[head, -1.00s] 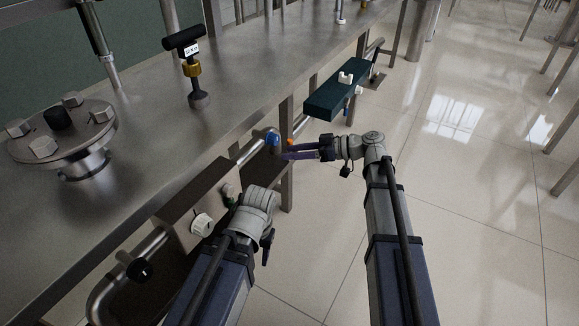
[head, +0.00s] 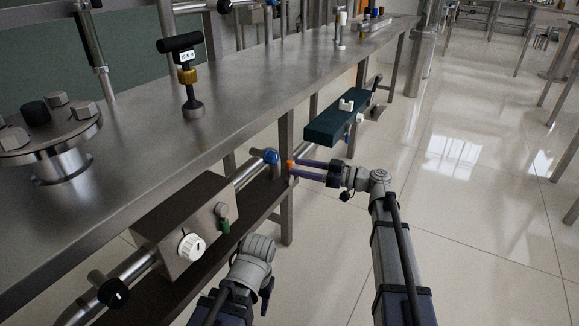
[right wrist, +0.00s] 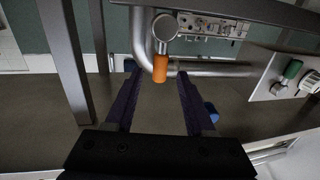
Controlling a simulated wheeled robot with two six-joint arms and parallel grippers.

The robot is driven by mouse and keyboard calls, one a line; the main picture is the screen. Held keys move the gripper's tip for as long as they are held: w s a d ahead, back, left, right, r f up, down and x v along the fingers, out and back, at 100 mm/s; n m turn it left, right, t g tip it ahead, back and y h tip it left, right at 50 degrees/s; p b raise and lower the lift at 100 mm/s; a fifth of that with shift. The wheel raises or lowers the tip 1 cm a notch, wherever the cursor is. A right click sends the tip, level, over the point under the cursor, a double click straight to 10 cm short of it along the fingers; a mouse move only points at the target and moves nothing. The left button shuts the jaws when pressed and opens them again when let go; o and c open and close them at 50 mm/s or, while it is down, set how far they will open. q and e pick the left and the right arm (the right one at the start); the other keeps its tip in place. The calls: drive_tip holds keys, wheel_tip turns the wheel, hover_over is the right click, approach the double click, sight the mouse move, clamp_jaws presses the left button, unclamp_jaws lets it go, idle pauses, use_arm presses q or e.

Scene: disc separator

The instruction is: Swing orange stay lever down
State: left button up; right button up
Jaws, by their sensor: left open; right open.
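The orange stay lever shows as a short orange grip (right wrist: 160,69) in the right wrist view, hanging below a round metal knob beside a bent pipe. In the head view it is a small orange spot (head: 290,165) by the bench leg. My right gripper (head: 295,170) is open, its two purple fingers pointing left at the lever. In the right wrist view the fingers (right wrist: 157,72) stand either side of the orange grip, with gaps. Whether the grip is between them in depth is hard to tell. My left gripper (head: 257,252) is low in the head view, its fingers mostly hidden.
A grey box (head: 185,225) with a white knob (head: 191,247) and green lever (head: 224,226) sits below the bench (head: 240,90). A blue part (head: 271,156) is left of the orange lever. A dark teal box (head: 338,118) lies beyond.

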sight(290, 176)
drive_tip(key=shift+x, duration=1.9)
clamp_jaws()
